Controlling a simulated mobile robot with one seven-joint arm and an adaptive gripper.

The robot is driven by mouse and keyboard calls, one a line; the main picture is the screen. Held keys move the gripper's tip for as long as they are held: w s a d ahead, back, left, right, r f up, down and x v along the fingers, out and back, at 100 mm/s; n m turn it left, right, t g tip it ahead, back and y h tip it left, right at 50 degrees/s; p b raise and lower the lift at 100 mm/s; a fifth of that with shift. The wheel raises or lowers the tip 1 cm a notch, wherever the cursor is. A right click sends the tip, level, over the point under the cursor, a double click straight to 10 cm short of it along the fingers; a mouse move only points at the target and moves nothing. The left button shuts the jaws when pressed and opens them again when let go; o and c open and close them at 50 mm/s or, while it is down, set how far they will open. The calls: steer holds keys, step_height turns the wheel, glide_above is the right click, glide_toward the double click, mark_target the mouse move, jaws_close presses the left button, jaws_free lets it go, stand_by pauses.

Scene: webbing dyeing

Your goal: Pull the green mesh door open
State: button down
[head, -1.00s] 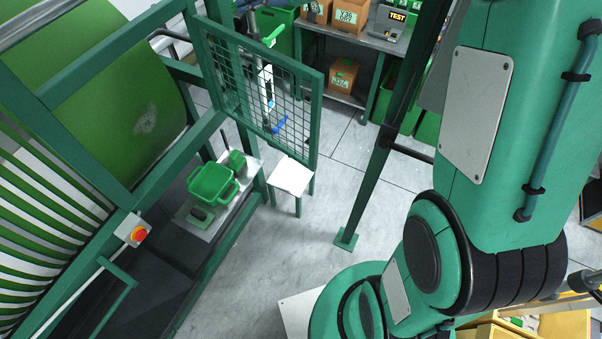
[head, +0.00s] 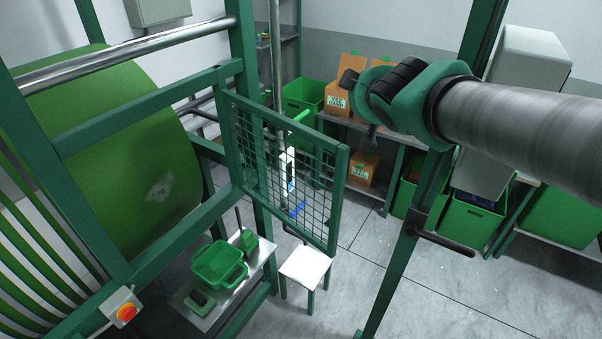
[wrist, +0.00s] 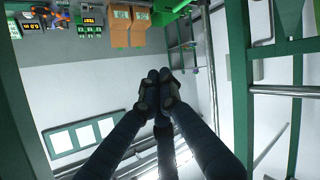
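The green mesh door (head: 283,170) is a square green frame filled with dark wire mesh. Its left side meets a green machine post (head: 247,110). Its right edge (head: 338,200) shows apart from the slanting green post (head: 398,270) on the right. My arm comes in from the right in the head view and ends above and to the right of the door, apart from it in the picture. The mesh door is not clearly identifiable there.
A black handle-like bar (head: 440,240) sticks out from the slanting post. A white-topped stool (head: 305,266) stands below the door, beside a bench with a green basin (head: 218,266). A red button (head: 126,313) is at lower left. Shelves with cartons (head: 337,100) stand behind. Floor at lower right is clear.

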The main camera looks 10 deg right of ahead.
steer(key=s+a+f+m+g+y+b, duration=0.1)
steer(key=s+a+f+m+g+b, duration=0.2)
steer(key=s+f, duration=0.95)
steer(key=s+a+f+m+g+y+b, duration=0.15)
steer(key=s+a+f+g, duration=0.25)
steer(key=s+f, duration=0.9)
steer(key=w+a+f+n+h+p, duration=0.2)
steer(key=a+f+n+h, duration=0.2)
steer(key=a+n, duration=0.3)
steer(key=w+a+f+n+g+h+p, duration=0.1)
steer(key=a+n, duration=0.6)
steer(key=n, duration=1)
step_height(320, 180, down, 4)
steer(key=w+h+p, duration=0.1)
steer(key=w+h, duration=0.1)
steer(key=h, duration=0.1)
steer(key=shift+w+a+f, duration=0.15)
steer(key=shift+w+a, duration=0.05)
steer(key=shift+w, duration=0.05)
steer(key=shift+d, duration=0.1)
steer(key=d+r+b+x, duration=0.1)
steer(key=r+x, duration=0.1)
steer(key=x, duration=1)
steer(key=shift+w+d+f, duration=0.3)
steer(key=shift+w+d, duration=0.25)
